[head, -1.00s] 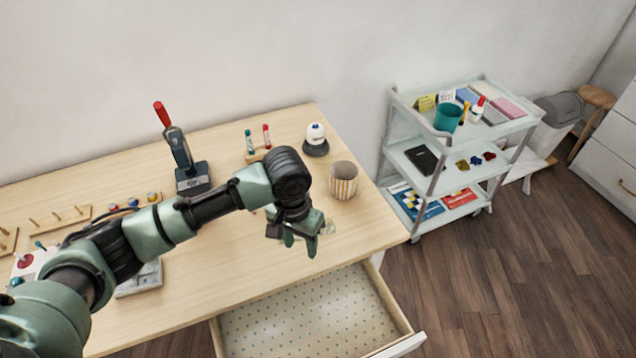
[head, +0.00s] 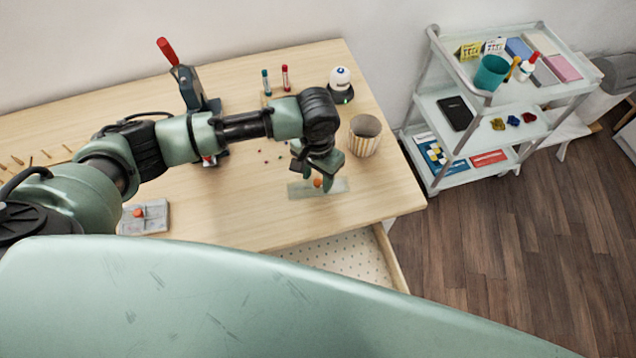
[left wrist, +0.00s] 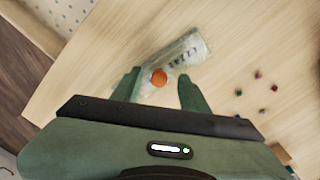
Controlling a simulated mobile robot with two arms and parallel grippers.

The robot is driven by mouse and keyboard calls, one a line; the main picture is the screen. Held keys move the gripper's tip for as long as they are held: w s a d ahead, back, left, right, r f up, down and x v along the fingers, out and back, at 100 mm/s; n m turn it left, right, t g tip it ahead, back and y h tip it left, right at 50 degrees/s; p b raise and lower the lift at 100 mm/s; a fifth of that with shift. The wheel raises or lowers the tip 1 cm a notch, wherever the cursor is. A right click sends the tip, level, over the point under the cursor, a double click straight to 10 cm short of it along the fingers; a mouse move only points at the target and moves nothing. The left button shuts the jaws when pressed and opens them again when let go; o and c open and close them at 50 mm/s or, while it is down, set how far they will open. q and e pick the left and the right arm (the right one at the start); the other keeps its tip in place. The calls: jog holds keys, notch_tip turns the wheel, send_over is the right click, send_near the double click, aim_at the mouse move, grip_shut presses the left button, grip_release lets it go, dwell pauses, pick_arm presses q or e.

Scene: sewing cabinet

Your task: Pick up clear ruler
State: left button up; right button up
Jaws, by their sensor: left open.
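The clear ruler (head: 335,187) lies flat on the table near its right front part, a see-through strip with an orange knob (head: 318,183) on it. It also shows in the left wrist view (left wrist: 189,48), with dark lettering and the knob (left wrist: 158,77) near its lower end. My left gripper (head: 320,170) is above the ruler, pointing down. In the left wrist view my left gripper (left wrist: 158,82) is open, with its fingers to either side of the knob. Whether they touch the ruler is unclear. My right gripper is not in view.
A striped cup (head: 364,136) stands just right of my left gripper. An open drawer (head: 352,258) with a dotted lining is below the table's front edge. Small beads (left wrist: 258,75) lie nearby. A trolley (head: 490,110) stands to the right. My own green body part covers the lower foreground.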

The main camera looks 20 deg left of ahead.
pick_arm(q)
jog(key=shift+f, duration=0.3)
grip_shut()
jog(key=shift+r, duration=0.15)
